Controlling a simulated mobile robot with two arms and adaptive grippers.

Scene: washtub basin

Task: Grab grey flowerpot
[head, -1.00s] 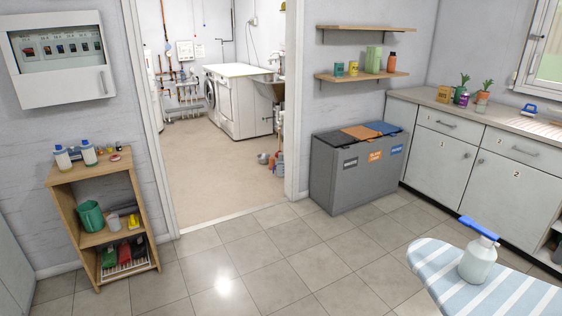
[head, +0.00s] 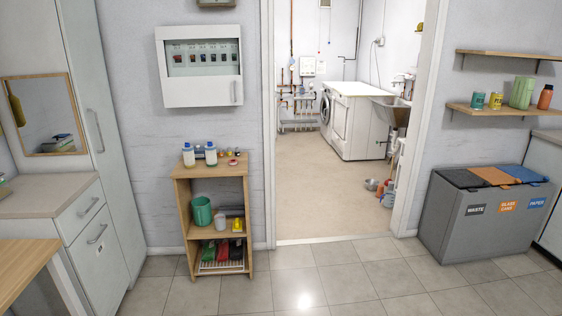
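I cannot make out a grey flowerpot for certain. A small pale grey or white container (head: 219,221) stands on the middle shelf of the wooden shelf unit (head: 181,190), beside a green can (head: 202,211). It is too small to tell whether it is a flowerpot. A small grey vessel (head: 371,184) sits on the floor of the back room, just past the doorway, and its kind is also unclear. Neither of my grippers shows in the head view.
Grey waste bins (head: 470,232) stand right of the open doorway. A wooden table (head: 22,268) and a cabinet (head: 80,220) are at the left. Wall shelves (head: 505,110) hold several containers. The tiled floor (head: 340,285) in front is clear.

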